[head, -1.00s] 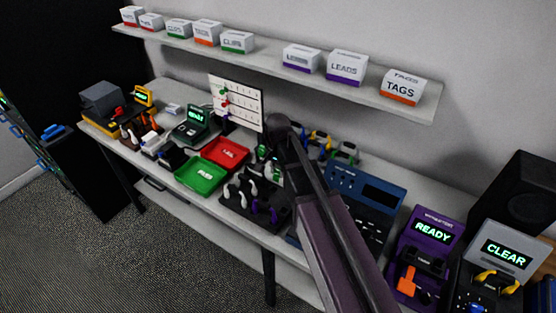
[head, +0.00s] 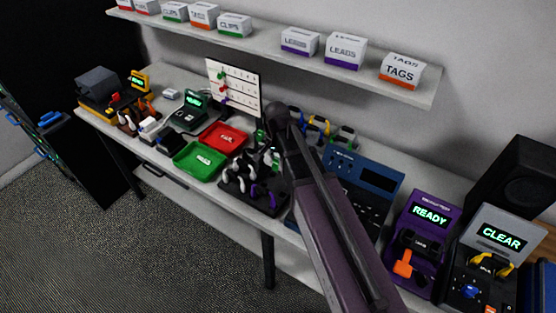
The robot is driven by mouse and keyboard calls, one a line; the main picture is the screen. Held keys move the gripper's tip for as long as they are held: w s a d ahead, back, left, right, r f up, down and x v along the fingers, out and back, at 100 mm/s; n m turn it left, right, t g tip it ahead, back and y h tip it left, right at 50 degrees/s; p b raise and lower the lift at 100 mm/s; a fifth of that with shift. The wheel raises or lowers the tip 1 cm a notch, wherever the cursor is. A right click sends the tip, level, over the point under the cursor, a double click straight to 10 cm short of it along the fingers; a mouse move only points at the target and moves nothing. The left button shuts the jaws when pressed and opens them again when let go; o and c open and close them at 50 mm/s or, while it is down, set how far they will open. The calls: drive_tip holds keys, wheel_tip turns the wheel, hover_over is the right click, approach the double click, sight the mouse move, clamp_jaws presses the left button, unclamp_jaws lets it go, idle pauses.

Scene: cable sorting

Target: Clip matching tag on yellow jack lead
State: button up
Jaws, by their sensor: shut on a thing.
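My dark arm (head: 325,215) reaches up from the bottom over the middle of the bench. Its far end hides what lies behind it, and I cannot make out my gripper or what it holds. A yellow-ended lead (head: 319,124) stands among blue and green ones at the back of the bench, just right of the arm's end. I cannot read its tag or tell whether it has one. A dark holder (head: 238,203) left of the arm carries white and purple clip-like pieces (head: 262,196).
Red (head: 223,138) and green (head: 200,160) trays sit left of the arm. A blue device (head: 366,180), a purple READY unit (head: 426,214) and a grey CLEAR unit (head: 500,236) stand to its right. A shelf (head: 270,52) above carries labelled boxes, including TAGS (head: 401,72).

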sight(277, 159)
drive_tip(key=shift+r, duration=0.15)
drive_tip(key=shift+r+p, duration=1.4)
drive_tip(key=shift+p, duration=0.1)
drive_tip(key=shift+w+f+b, duration=0.1)
drive_tip(key=shift+f+b, duration=0.35)
drive_tip(key=shift+f, duration=0.05)
